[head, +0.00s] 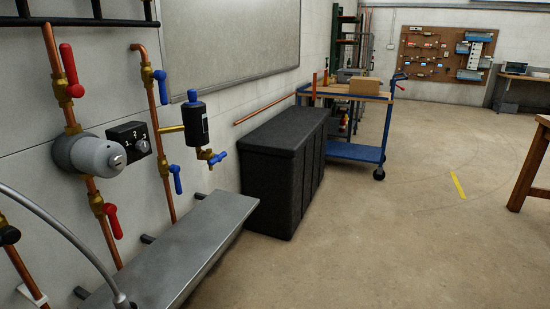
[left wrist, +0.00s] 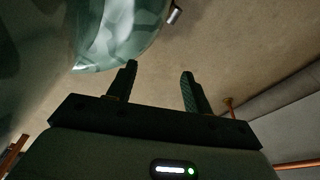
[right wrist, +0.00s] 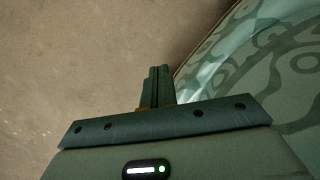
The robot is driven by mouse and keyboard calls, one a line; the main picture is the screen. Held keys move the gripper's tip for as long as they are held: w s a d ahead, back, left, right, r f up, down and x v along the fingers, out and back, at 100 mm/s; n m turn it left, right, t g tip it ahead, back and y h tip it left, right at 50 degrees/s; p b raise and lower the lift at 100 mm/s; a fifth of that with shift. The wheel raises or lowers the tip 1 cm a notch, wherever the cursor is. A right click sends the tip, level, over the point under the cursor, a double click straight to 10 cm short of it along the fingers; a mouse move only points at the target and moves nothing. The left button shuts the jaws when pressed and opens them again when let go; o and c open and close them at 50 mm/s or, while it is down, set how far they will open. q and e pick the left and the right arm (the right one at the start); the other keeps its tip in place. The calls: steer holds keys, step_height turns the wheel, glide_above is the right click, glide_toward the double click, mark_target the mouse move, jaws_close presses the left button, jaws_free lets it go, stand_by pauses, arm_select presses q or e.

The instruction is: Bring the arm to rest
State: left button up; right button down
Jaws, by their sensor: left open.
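My left gripper (left wrist: 159,70) shows in the left wrist view with its two dark fingers well apart and nothing between them. Open floor lies beyond its fingertips. My right gripper (right wrist: 158,73) shows in the right wrist view with its fingers together and nothing seen between them. It is over bare floor, beside a patterned green surface of my own body. Neither gripper shows in the head view.
Copper pipes (head: 158,120) with red and blue valve handles line the left wall. Below them is a grey metal shelf (head: 185,250). A black chest (head: 270,180) and a blue trolley (head: 355,152) stand beyond.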

arm_select(q)
steer(key=s+a+m+g+y, duration=0.1)
steer(key=s+a+g, duration=0.1)
steer(key=s, duration=0.9)
steer(key=s+a+g, duration=0.2)
steer(key=s, duration=0.9)
steer(key=w+d+r+t+p, duration=0.1)
steer(key=w+r+p, duration=0.5)
steer(key=r+p, duration=0.7)
steer(key=shift+w+t+p, duration=0.2)
steer(key=shift+t+p, duration=0.1)
steer(key=shift+p, duration=0.35)
arm_select(e)
steer(key=w+r, duration=0.2)
steer(key=r, duration=0.4)
steer(key=w+a+r+t, duration=0.1)
steer(key=w+r, duration=0.1)
steer(key=r, duration=0.4)
steer(key=shift+w+a+r+t, duration=0.2)
steer(key=shift+w+r+t, duration=0.1)
arm_select(q)
steer(key=shift+r, duration=0.1)
